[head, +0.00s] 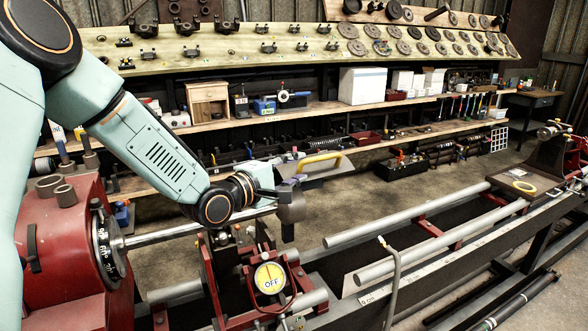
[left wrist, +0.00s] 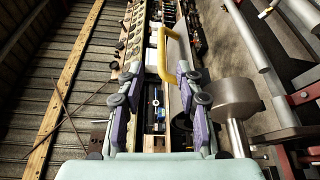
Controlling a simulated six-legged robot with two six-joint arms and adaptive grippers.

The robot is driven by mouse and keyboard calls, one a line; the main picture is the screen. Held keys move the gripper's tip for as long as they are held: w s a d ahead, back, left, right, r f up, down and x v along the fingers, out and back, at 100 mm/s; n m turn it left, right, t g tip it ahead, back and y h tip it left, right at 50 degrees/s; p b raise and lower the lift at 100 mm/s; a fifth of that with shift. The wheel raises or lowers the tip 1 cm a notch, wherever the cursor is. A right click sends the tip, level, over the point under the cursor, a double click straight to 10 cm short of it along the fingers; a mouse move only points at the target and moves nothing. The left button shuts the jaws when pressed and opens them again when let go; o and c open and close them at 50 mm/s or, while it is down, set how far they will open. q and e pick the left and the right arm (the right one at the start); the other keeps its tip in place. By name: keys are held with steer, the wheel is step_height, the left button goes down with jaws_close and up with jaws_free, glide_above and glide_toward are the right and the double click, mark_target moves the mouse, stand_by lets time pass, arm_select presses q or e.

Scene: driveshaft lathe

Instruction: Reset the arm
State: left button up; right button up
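My left arm reaches in from the left in the head view. Its gripper (head: 287,184) is above the lathe, close to the round grey end of the driveshaft (head: 292,207). In the left wrist view the gripper (left wrist: 157,88) has its two purple-padded fingers spread with a clear gap and nothing gripped. The driveshaft's grey end (left wrist: 238,98) stands just right of the fingers there. A yellow handle (head: 318,161) on a grey flat piece shows beyond the gripper. It also shows past the fingers in the left wrist view (left wrist: 163,52). My right gripper is not seen.
The red lathe headstock (head: 65,255) stands at the left. A round yellow dial marked OFF (head: 270,278) is in front of the shaft. Grey rails (head: 440,243) run to the right. Shelves (head: 340,105) with tools line the back. Floor between shelves and lathe is open.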

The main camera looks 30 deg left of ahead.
arm_select(q)
steer(key=s+d+f+m+g, duration=0.2)
steer(key=s+f, duration=0.3)
steer(key=f, duration=0.4)
steer(key=s+d+f+m+g+y, duration=0.1)
steer(key=s+d+f+m+g, duration=0.1)
steer(key=s+f, duration=0.4)
steer(key=s+d+f+m+g+y, duration=0.1)
steer(key=s+f+m+g, duration=0.3)
steer(key=f, duration=0.7)
steer(key=shift+s+d+f+g, duration=0.25)
steer(key=shift+s+d, duration=0.15)
steer(key=shift+s, duration=0.2)
steer(key=shift+s+d+f+g, duration=0.15)
steer(key=shift+s+d+g, duration=0.1)
steer(key=shift+s+d, duration=0.25)
steer(key=s+f+m+g+y, duration=0.1)
steer(key=s+f+m+g, duration=0.35)
steer(key=s, duration=0.85)
steer(key=s+f+m+g+y, duration=0.25)
steer(key=s+f+m, duration=0.2)
steer(key=s, duration=0.75)
step_height(320, 180, down, 21)
steer(key=b, duration=2.1)
steer(key=shift+s+a+n+g+h, duration=0.15)
steer(key=shift+s+n+g+h, duration=0.15)
steer(key=shift+s+h, duration=0.1)
